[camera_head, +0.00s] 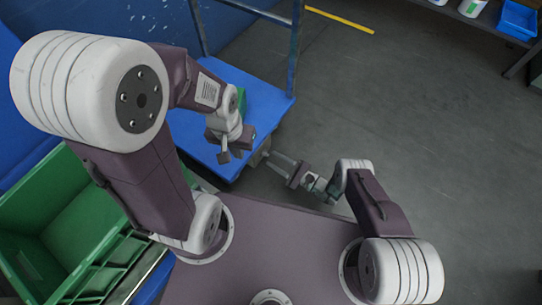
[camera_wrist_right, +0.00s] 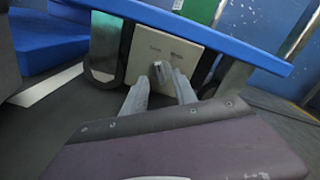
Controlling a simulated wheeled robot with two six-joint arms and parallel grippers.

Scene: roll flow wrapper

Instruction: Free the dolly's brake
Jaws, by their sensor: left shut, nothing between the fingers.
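The dolly (camera_head: 190,133) is a blue flat platform with a tubular blue handle frame, left of centre in the head view. In the right wrist view a beige brake panel (camera_wrist_right: 190,58) with two small labels sits under the blue deck edge. A small pale lever (camera_wrist_right: 158,71) stands out from it. My right gripper (camera_head: 270,162) is at the dolly's near right edge, its fingers apart. In the right wrist view its fingertips (camera_wrist_right: 160,78) lie on either side of the lever; contact cannot be told. My left gripper (camera_head: 237,150) is shut and empty over the deck.
A green item (camera_head: 243,98) is on the deck, partly hidden by my left arm. A green crate (camera_head: 50,225) is at the lower left. A shelf (camera_head: 485,22) with a blue bin (camera_head: 518,20) stands at the upper right. The grey floor (camera_head: 400,110) to the right is clear.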

